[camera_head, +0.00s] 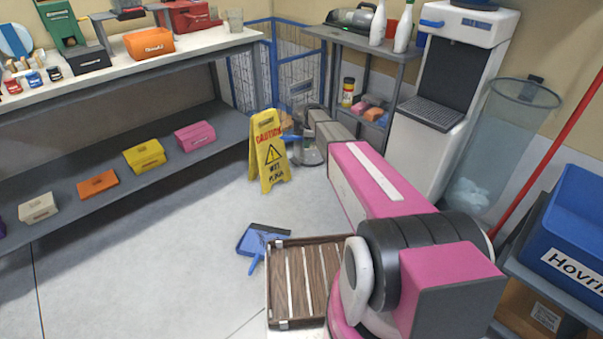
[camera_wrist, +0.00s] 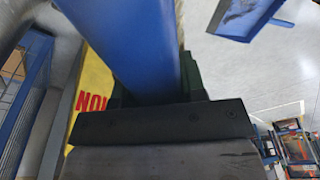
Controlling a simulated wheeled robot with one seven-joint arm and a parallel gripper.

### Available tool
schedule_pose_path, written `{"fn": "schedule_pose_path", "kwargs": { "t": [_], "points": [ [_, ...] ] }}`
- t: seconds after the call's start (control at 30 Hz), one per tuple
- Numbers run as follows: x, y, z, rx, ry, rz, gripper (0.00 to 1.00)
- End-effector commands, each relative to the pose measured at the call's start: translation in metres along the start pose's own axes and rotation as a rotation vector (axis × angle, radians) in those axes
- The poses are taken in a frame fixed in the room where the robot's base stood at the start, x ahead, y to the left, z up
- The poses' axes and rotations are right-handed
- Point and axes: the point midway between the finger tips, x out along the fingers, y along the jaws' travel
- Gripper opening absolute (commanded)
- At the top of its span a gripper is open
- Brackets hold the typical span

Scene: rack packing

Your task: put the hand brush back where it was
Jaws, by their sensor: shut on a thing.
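The blue hand brush (camera_wrist: 135,45) fills the upper middle of the wrist view, held between the dark fingers of my gripper (camera_wrist: 150,88). Its bristles cannot be made out there. In the head view my gripper is at the far end of the arm, just right of the yellow caution sign (camera_head: 268,150), with a small blue part of the brush (camera_head: 291,137) showing. A blue dustpan (camera_head: 258,240) lies on the floor, nearer and left of my arm; it also shows at the top right of the wrist view (camera_wrist: 240,18).
A slatted wooden tray (camera_head: 292,280) is beside my arm. A long bench with a lower shelf (camera_head: 110,187) holds several coloured boxes on the left. A shelf cart (camera_head: 345,39) and water dispenser (camera_head: 440,70) stand behind. Floor on the left is clear.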

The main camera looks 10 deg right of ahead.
Motion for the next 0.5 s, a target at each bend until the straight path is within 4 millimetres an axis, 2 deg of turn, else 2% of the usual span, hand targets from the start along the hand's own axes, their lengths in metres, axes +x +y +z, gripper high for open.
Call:
{"fn": "schedule_pose_path", "kwargs": {
  "t": [0.03,0.2,0.4,0.5],
  "points": [
    [0.029,0.021,0.002,-0.057,0.0,-0.011,0.0],
    [0.11,0.052,0.007,-0.258,0.001,-0.041,0.0],
    [0.201,0.078,0.015,-0.473,0.002,-0.072,0.0],
    [0.236,0.085,0.018,-0.556,0.002,-0.083,0.0]
  ]
}}
